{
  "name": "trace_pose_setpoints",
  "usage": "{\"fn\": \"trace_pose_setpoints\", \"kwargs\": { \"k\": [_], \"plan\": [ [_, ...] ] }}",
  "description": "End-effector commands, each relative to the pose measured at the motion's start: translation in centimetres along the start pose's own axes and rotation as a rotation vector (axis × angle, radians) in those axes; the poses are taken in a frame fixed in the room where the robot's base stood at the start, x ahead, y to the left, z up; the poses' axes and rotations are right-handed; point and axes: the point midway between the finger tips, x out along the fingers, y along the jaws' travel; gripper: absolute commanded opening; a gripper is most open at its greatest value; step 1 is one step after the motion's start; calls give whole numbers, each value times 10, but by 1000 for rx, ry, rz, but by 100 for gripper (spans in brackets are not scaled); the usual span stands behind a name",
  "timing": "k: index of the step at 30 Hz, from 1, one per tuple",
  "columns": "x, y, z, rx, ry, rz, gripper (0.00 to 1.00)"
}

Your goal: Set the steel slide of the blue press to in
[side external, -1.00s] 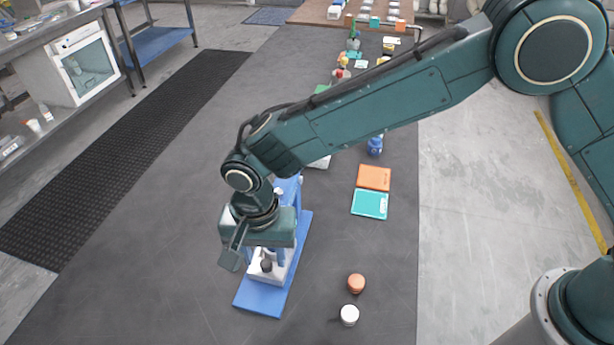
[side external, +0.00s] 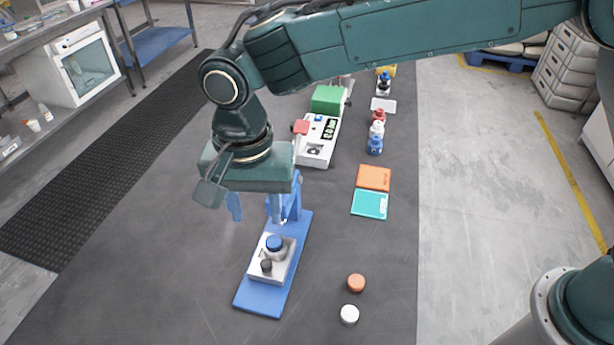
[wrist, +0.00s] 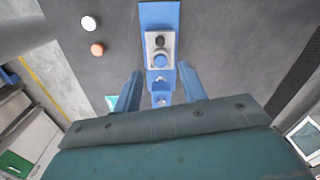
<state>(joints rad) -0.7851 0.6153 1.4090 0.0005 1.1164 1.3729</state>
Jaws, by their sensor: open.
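The blue press (side external: 259,303) stands on the dark table, with its upright at the far end of its base. Its pale steel slide (side external: 257,274) lies on the base, in front of the upright. It bears a dark knob (side external: 266,265) at its near end and a round blue-topped piece (side external: 274,243) behind that. In the wrist view the slide (wrist: 151,45) shows with the knob and the blue top in line. My gripper (side external: 256,220) is open and empty, raised above the press, its two blue fingers pointing down. It partly hides the upright in the side view.
An orange cap (side external: 356,283) and a white cap (side external: 349,314) lie right of the press. A teal pad (side external: 369,204) and an orange pad (side external: 374,177) lie farther back. A white machine (side external: 317,150) stands behind the press. The table left of the press is clear.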

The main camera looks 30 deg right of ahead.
Motion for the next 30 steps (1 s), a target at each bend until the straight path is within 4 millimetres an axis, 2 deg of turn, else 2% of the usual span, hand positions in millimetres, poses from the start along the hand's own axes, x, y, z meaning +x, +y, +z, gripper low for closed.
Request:
{"fn": "trace_pose_setpoints", "kwargs": {
  "k": [6,12,13,20,30],
  "plan": [
    [0,0,0,0,0,0,41],
    [1,0,0,-25,-2,-1,2],
    [1,0,0,-39,-3,-2,0],
    [6,-2,0,-248,-19,-15,0],
    [16,-5,2,-788,-52,-64,0]
  ]
}}
